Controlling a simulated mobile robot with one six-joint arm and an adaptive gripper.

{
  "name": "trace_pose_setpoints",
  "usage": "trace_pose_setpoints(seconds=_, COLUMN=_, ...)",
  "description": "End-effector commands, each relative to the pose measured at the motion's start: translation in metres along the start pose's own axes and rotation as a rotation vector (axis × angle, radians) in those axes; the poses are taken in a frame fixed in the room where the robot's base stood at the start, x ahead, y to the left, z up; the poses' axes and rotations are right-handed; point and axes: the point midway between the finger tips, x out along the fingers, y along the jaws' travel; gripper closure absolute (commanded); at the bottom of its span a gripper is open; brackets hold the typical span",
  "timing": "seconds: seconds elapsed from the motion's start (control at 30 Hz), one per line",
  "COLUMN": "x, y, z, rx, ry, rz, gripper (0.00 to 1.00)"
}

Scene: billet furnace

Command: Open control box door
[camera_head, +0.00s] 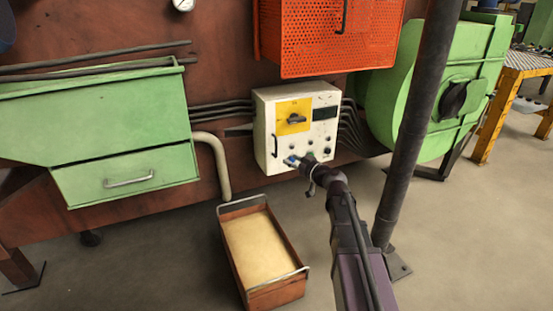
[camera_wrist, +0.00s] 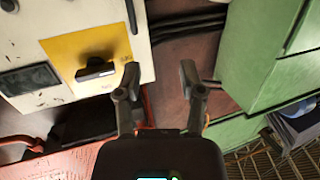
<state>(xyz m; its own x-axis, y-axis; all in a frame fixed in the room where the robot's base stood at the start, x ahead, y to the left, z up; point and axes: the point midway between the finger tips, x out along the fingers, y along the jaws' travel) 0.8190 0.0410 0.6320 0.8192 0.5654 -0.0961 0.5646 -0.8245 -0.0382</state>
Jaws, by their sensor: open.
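The white control box (camera_head: 290,151) is on the rust-brown wall, below an orange-red mesh guard. Its front has a yellow panel (camera_head: 293,117) with a black rotary switch, a dark display, several knobs, and a black vertical handle (camera_head: 275,146) at the left edge. The door looks shut. My gripper (camera_head: 300,162) is in front of the box's lower part, right of the handle in the head view. In the wrist view, which looks upside down, my open, empty gripper (camera_wrist: 159,76) has its fingers apart; the handle (camera_wrist: 131,15) shows above the left fingertip, not between the fingers.
The orange-red mesh guard (camera_head: 330,40) overhangs the box. A green hopper (camera_head: 125,180) with a handle is at left, a brown open-topped box (camera_head: 230,268) lies on the floor below. A dark post (camera_head: 418,120) and a green blower (camera_head: 390,110) are at right. Floor at front left is clear.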

Motion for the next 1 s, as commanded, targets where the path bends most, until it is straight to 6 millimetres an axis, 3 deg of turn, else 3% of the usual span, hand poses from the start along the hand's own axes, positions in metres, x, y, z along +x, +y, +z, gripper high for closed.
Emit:
trace_pose_setpoints(seconds=0.03, x=0.004, y=0.007, z=0.014, rx=-0.005, ry=0.019, rz=0.016, gripper=0.49)
trace_pose_setpoints(seconds=0.27, x=0.008, y=0.027, z=0.026, rx=-0.025, ry=0.081, rz=0.073, gripper=0.49)
trace_pose_setpoints(seconds=1.0, x=0.016, y=0.034, z=0.026, rx=-0.031, ry=0.098, rz=0.091, gripper=0.49)
